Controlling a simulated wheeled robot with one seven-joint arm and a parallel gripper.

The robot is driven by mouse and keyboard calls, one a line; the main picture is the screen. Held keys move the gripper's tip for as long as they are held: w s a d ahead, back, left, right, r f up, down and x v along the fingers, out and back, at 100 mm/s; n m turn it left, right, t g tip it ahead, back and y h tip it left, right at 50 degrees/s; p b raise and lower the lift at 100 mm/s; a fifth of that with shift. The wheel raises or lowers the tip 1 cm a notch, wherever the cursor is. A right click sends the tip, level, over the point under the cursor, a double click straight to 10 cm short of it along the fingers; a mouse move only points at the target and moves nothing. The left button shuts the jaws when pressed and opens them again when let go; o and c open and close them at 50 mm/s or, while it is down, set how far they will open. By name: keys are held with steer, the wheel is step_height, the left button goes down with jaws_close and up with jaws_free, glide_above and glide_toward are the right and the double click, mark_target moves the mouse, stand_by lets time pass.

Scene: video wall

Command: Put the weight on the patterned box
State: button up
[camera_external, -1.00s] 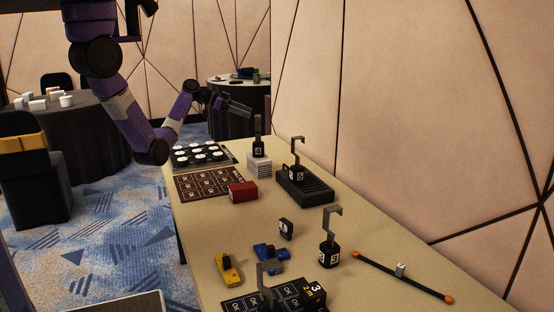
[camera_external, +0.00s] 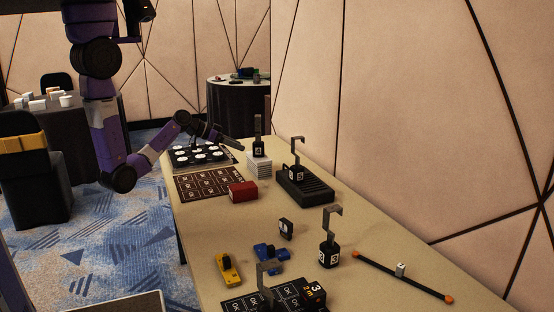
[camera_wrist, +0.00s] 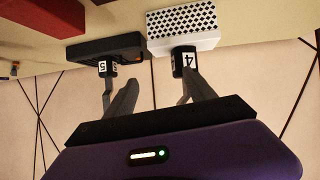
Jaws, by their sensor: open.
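The patterned box (camera_external: 259,169) is white with a dark pattern, near the far end of the long table; it also shows in the wrist view (camera_wrist: 165,28), which is upside down. A black hooked weight marked 4 (camera_external: 258,149) stands upright on it; it also shows in the wrist view (camera_wrist: 186,62). My gripper (camera_external: 236,146) is open and empty, just left of this weight in the external view. In the wrist view my gripper (camera_wrist: 162,82) has one finger near the weight 4; contact cannot be told. Another hooked weight, marked 5 (camera_external: 297,173), stands on a black device.
The black device (camera_external: 318,194) is close beside the patterned box. A red box (camera_external: 242,191), a brown card (camera_external: 209,183) and a board with white discs (camera_external: 182,160) lie nearby. Another hooked weight (camera_external: 328,254) stands nearer. The wall runs along the table's right side.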

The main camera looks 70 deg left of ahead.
steer(key=s+d+f, duration=0.2)
steer(key=s+d+f+n+y, duration=0.1)
steer(key=s+d+f, duration=0.1)
steer(key=s, duration=0.1)
steer(key=s+d+f+y, duration=0.1)
steer(key=s+d+f, duration=0.1)
steer(key=s, duration=0.1)
steer(key=shift+s+f+n, duration=0.1)
steer(key=shift+f+n, duration=0.15)
steer(key=shift+n, duration=0.05)
steer(key=shift+y, duration=0.7)
steer(key=s+d, duration=0.1)
steer(key=s, duration=0.2)
steer(key=s+d, duration=0.3)
steer(key=s, duration=0.2)
steer(key=shift+s+d, duration=0.15)
steer(key=shift+s, duration=0.15)
steer(key=s+d+r+t, duration=0.1)
steer(key=s+d+r, duration=0.2)
steer(key=s+r, duration=0.3)
steer(key=s+d+r+m+t+h, duration=0.1)
steer(key=s+d+r+t, duration=0.1)
steer(key=s+d+r, duration=0.2)
steer(key=s+r, duration=0.2)
steer(key=s, duration=0.2)
steer(key=shift+d, duration=0.3)
